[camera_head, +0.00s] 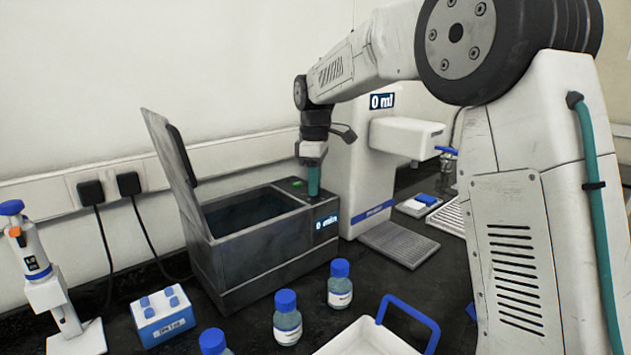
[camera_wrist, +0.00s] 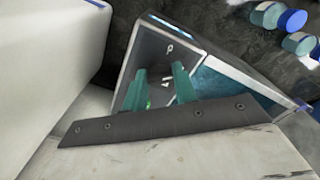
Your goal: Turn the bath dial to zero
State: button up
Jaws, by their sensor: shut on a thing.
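The water bath (camera_head: 258,252) is a dark grey box on the bench with its lid (camera_head: 177,178) raised and water (camera_head: 245,212) inside. Its front display (camera_head: 326,222) reads "0 min". My gripper (camera_head: 313,181) points down at the right part of the bath's top, beside a green light (camera_head: 298,183). In the wrist view, the teal fingers of my gripper (camera_wrist: 159,88) reach down to the bath's top panel (camera_wrist: 158,50), which has white marks. The gripper is shut on the dial, which the fingers hide almost wholly.
A white dispenser (camera_head: 352,175) with a "0 ml" display stands close to the right of the bath. Blue-capped bottles (camera_head: 288,322) and a white tray (camera_head: 365,338) are in front. A blue tube rack (camera_head: 162,318) and a pipette stand (camera_head: 45,285) are at left.

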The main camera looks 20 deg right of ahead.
jog(key=n, duration=0.5)
jog(key=shift+w+r+n, duration=0.1)
jog(key=shift+r+n, duration=0.05)
jog(key=shift+n, duration=2.45)
jog(key=o, duration=1)
notch_tip(320, 180, up, 8)
jog(key=shift+f, duration=0.2)
